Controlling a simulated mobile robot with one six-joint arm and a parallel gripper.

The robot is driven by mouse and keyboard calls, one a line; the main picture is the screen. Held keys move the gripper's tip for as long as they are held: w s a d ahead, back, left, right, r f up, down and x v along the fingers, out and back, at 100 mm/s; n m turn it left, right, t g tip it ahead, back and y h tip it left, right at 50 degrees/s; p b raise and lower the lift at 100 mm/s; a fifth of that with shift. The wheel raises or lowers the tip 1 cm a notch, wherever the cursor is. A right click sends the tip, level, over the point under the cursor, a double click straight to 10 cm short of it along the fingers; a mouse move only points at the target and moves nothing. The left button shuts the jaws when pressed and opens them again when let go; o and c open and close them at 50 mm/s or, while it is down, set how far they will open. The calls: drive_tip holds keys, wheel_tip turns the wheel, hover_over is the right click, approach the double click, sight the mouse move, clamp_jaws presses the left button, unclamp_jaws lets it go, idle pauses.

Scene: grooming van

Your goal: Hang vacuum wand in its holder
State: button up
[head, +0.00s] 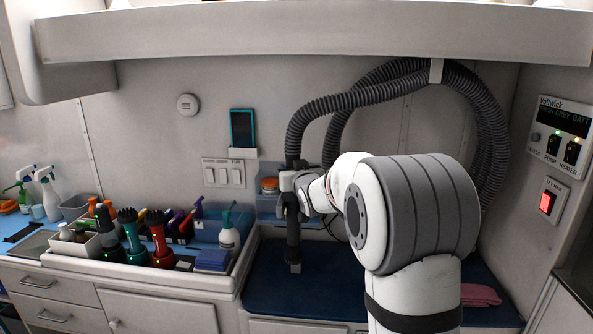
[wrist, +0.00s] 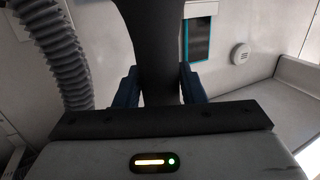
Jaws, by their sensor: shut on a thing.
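The vacuum wand (head: 294,240) is a dark, upright tube above the blue counter mat, with a grey ribbed hose (head: 300,125) rising from its top. My gripper (head: 292,190) is shut around its upper part. In the wrist view the dark wand (wrist: 158,45) stands between the blue finger pads of my gripper (wrist: 160,88), and the ribbed hose (wrist: 62,55) hangs to the left. The wand's lower end looks close to the mat; I cannot tell if it touches. I cannot make out the wand's holder in either view.
The hose loops through a white bracket (head: 437,70) under the overhead shelf (head: 300,32). A blue mat (head: 345,295) covers the counter, with a pink cloth (head: 480,294) at right. Clippers and bottles crowd the left tray (head: 190,278). A small blue shelf (head: 268,207) stands behind my gripper.

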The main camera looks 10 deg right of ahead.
drive_tip(key=shift+r, duration=0.15)
drive_tip(key=o, duration=1.1)
drive_tip(key=shift+o, duration=1)
drive_tip(key=o, duration=0.5)
drive_tip(key=shift+w, duration=0.1)
drive_tip(key=s+b, duration=0.3)
drive_tip(key=s, duration=0.7)
drive_tip(key=shift+d+r, duration=0.2)
drive_tip(key=shift+d, duration=0.15)
